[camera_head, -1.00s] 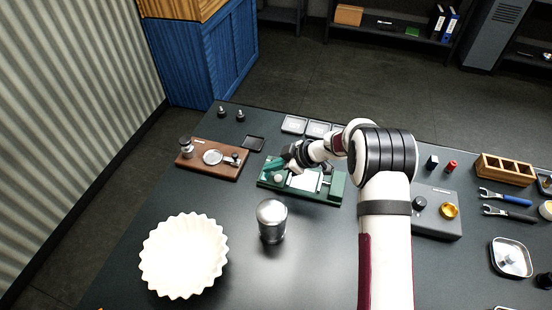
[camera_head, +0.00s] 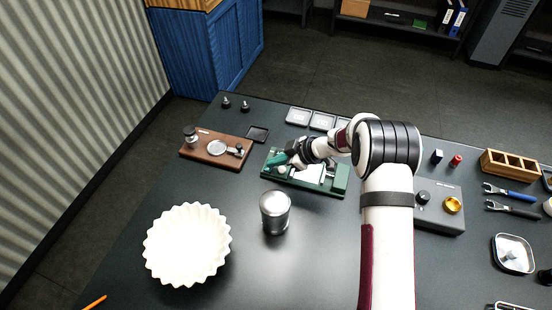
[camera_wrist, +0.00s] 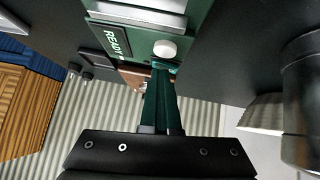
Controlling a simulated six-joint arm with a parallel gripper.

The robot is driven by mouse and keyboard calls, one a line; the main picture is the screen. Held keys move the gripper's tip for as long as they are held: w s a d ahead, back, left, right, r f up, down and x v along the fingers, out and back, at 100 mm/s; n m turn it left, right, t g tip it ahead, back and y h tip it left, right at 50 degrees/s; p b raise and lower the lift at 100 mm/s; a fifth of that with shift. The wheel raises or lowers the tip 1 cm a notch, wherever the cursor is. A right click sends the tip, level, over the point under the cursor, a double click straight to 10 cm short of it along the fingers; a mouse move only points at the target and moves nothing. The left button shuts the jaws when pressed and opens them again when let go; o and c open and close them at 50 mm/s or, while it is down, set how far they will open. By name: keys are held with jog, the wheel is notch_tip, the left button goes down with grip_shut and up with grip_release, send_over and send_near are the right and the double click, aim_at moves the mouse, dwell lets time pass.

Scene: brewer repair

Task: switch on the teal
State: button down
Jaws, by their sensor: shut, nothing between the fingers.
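The green device (camera_head: 338,188) lies on the dark table in the middle, partly hidden by my arm. It has a pale plate and a round white button (camera_head: 282,169). In the wrist view the white button (camera_wrist: 165,49) sits beside a READY label (camera_wrist: 117,42). My gripper (camera_head: 270,162) is shut and empty, its teal fingers at the left end of the device. In the wrist view the fingertips of my gripper (camera_wrist: 163,68) are just below the button in the picture. I cannot tell whether they touch the device.
A brown board (camera_head: 235,160) with a round dial lies to the left. A metal cup (camera_head: 275,213) and a white fluted bowl (camera_head: 187,245) stand in front. A grey box (camera_head: 440,217) with a gold knob is right of my arm.

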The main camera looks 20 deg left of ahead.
jog(key=shift+s, duration=0.35)
jog(key=shift+r, duration=0.1)
jog(key=shift+r, duration=0.3)
jog(key=r, duration=0.3)
jog(key=shift+w, duration=0.25)
jog(key=v, duration=1)
jog(key=shift+w+r, duration=0.2)
jog(key=shift+w, duration=0.6)
